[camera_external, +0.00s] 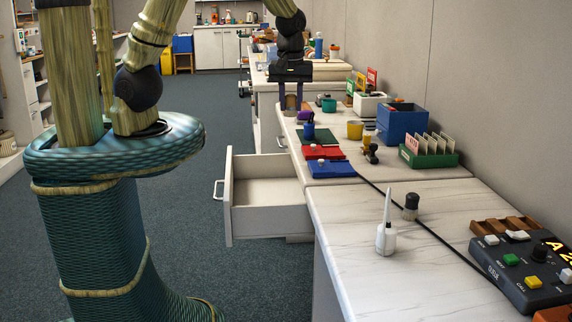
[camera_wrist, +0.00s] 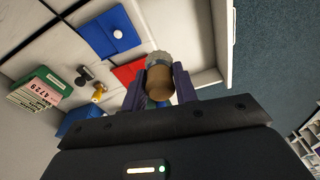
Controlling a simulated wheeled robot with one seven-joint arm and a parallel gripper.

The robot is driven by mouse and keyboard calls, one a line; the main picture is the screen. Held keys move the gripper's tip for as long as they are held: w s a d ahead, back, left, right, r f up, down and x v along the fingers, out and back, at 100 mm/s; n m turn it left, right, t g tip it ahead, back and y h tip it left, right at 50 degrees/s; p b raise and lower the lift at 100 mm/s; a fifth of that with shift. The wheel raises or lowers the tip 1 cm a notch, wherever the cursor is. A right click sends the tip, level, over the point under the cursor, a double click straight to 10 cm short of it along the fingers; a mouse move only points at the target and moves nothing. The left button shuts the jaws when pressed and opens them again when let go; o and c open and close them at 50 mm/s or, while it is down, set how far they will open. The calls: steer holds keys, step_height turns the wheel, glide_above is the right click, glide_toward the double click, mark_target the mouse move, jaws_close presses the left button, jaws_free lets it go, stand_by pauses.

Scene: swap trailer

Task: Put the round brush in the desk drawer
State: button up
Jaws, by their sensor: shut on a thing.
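The round brush (camera_wrist: 160,80), with a brown end and a pale grey end, is between my fingers in the wrist view. My gripper (camera_external: 291,104) is shut on it and points down near the left edge of the far desk in the external view. The brush is hard to make out there. The desk drawer (camera_external: 231,197) is pulled open below and nearer the camera than my gripper. Its inside looks empty in the part that shows.
Red folder (camera_external: 323,152), blue folder (camera_external: 331,169) and green folder (camera_external: 322,136) lie on the desk beside the drawer. A blue bin (camera_external: 402,125) and a green card holder (camera_external: 430,158) stand right. A white bottle (camera_external: 386,238) stands on the near desk. Space above the drawer is clear.

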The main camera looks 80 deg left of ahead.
steer(key=s+a+n+g+b, duration=0.1)
steer(key=s+a+n+b, duration=0.3)
steer(key=s+n, duration=0.45)
step_height(320, 180, down, 22)
steer(key=w+p, duration=0.1)
steer(key=shift+a+n, duration=0.35)
steer(key=shift+n, duration=0.1)
step_height(320, 180, down, 6)
steer(key=shift+f+b, duration=0.1)
steer(key=shift+b, duration=0.9)
steer(key=shift+f+b, duration=0.45)
steer(key=shift+f, duration=1.35)
